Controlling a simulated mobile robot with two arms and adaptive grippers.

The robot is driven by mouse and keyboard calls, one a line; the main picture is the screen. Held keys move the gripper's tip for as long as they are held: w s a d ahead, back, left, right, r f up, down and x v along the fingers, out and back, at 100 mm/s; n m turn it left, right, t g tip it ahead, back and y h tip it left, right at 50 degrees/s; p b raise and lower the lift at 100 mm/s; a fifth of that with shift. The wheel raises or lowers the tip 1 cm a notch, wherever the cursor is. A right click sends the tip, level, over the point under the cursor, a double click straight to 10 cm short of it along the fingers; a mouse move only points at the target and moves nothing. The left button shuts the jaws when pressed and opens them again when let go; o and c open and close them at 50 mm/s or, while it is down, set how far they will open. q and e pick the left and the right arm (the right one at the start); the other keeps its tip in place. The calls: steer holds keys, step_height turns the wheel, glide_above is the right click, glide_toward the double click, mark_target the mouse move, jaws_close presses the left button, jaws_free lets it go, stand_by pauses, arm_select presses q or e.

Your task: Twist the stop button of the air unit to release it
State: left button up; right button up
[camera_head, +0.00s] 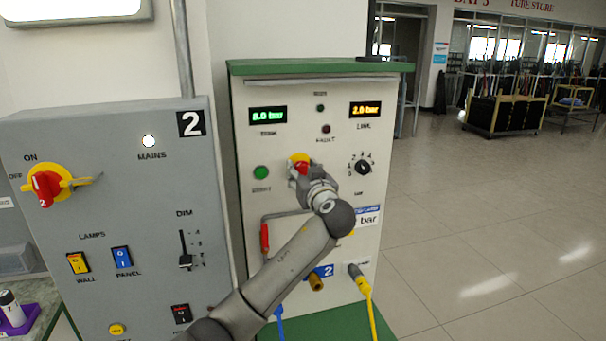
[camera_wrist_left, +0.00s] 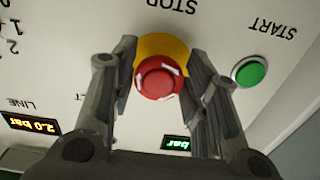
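The red stop button (camera_wrist_left: 159,77) sits on a yellow round backing under the word STOP in the left wrist view. In the head view the button (camera_head: 301,167) is partly covered by my left gripper (camera_head: 299,174), which reaches the front of the air unit (camera_head: 320,130). In the left wrist view the two fingers of my left gripper (camera_wrist_left: 159,75) stand apart, one on each side of the button. The gaps beside the button are narrow, and I cannot tell whether either finger touches it. My right gripper is not in view.
A green start button (camera_wrist_left: 250,71) is close beside one finger. The air unit also has a selector knob (camera_head: 363,167), a red-handled lever (camera_head: 265,238) and a yellow hose (camera_head: 369,305). A grey switch panel (camera_head: 125,185) stands on the left. Open floor lies to the right.

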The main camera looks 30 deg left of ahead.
arm_select(q)
steer(key=shift+o, duration=1.2)
steer(key=v, duration=1.2)
